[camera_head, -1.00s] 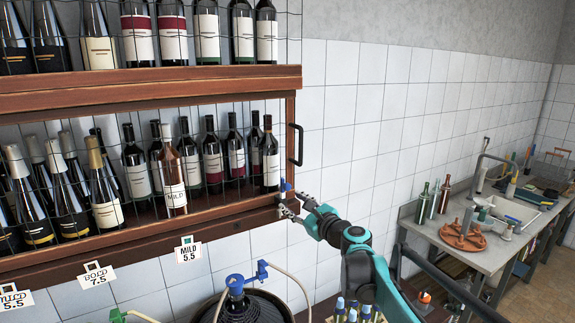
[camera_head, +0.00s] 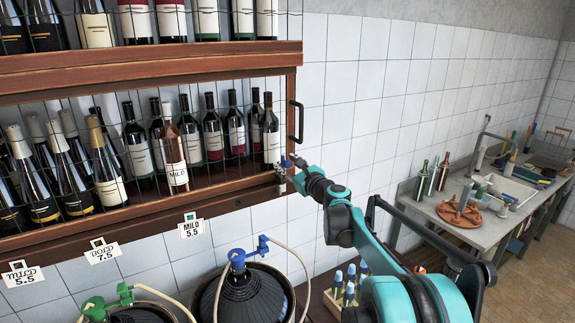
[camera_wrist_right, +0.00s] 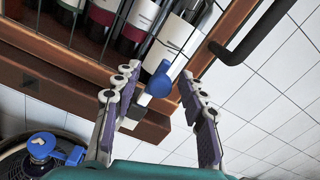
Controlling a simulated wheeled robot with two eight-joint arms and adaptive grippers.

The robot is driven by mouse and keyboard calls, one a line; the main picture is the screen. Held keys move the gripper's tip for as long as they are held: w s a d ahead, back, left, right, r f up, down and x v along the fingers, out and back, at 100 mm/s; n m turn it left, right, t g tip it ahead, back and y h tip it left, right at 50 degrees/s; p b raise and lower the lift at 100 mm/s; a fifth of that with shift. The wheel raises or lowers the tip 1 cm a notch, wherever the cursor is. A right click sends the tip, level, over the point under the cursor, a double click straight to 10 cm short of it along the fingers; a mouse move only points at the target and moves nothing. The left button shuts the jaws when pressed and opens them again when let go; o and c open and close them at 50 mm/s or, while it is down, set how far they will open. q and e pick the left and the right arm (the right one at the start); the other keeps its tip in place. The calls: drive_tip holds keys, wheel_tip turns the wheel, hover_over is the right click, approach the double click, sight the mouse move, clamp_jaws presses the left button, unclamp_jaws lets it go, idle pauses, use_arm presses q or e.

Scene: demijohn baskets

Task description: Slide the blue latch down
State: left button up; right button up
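The blue latch (camera_head: 286,162) is a small blue knob at the lower right corner of the wooden rack's caged front. In the right wrist view the blue latch (camera_wrist_right: 160,80) points up, with a pale block just below it. My right gripper (camera_head: 288,177) is at that corner, close to the latch. In the right wrist view the right gripper (camera_wrist_right: 160,84) is open, with one finger on each side of the latch and visible gaps beside it. Contact with the latch cannot be made out. My left gripper is out of view.
The wooden rack (camera_head: 140,219) holds several bottles behind wire mesh. A black handle (camera_head: 295,121) is fixed above the latch. A dark demijohn (camera_head: 243,297) with a blue tap (camera_head: 238,258) stands below. A counter (camera_head: 462,237) is at the right. The tiled wall beside the latch is bare.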

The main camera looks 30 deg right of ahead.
clamp_jaws()
wheel_tip(320, 180, down, 3)
drive_tip(key=shift+a+f+b, duration=0.1)
drive_tip(key=shift+a+b, duration=0.05)
drive_tip(key=shift+b, duration=0.85)
drive_tip(key=shift+c, duration=1.3)
unclamp_jaws()
drive_tip(key=o, duration=0.3)
drive_tip(key=shift+d, duration=0.25)
drive_tip(key=shift+o, duration=0.2)
drive_tip(key=s, duration=1.2)
